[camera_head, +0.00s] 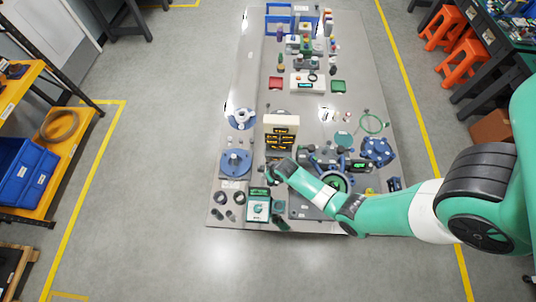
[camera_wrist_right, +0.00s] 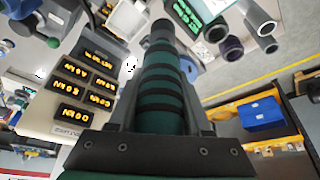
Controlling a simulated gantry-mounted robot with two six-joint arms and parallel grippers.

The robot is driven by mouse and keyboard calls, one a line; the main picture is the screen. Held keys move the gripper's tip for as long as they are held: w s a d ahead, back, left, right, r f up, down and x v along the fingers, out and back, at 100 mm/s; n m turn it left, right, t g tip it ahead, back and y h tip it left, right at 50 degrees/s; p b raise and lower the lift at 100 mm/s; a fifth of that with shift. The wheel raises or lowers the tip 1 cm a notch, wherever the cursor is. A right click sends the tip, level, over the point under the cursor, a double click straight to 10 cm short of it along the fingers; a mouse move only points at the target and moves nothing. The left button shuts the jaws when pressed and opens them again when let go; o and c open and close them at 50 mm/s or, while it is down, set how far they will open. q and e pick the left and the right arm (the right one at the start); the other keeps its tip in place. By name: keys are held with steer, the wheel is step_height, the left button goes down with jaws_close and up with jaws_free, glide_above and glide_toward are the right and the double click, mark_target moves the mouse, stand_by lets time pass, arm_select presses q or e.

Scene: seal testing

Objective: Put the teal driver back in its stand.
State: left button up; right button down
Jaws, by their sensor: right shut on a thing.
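The teal driver (camera_wrist_right: 157,100), a dark teal cylinder with black bands and a narrower dark end, lies between the fingers of my right gripper (camera_wrist_right: 160,75) in the right wrist view. The fingers are shut on it, one along each side. In the head view my right gripper (camera_head: 275,172) is over the front part of the table, just in front of the display panel, and mostly hides the driver. I cannot pick out the driver's stand with certainty in either view. My left gripper is not in view.
A beige panel with yellow readouts (camera_head: 282,130) stands close behind the gripper. A device with a green screen (camera_head: 258,208) sits at the table's front edge. Left are dark rings (camera_head: 239,198) and a round blue fixture (camera_head: 236,163). The table's middle left is fairly clear.

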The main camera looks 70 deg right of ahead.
steer(key=s+a+f+b, duration=0.2)
steer(key=s+f+b, duration=0.1)
steer(key=f+b, duration=0.1)
steer(key=s+a+f+n+b, duration=0.1)
steer(key=s+a+f+b, duration=0.2)
steer(key=f, duration=0.4)
steer(key=shift+a+f+y+b, duration=0.2)
steer(key=shift+a+y+b, duration=0.15)
steer(key=shift+b, duration=0.15)
steer(key=shift+f, duration=0.2)
steer(key=shift+f+b, duration=0.4)
steer(key=shift+b, duration=0.1)
steer(key=shift+f+b, duration=0.55)
steer(key=shift+f, duration=0.25)
stand_by(1.1)
steer(key=shift+c, duration=1.3)
jaws_free()
steer(key=shift+s, duration=0.1)
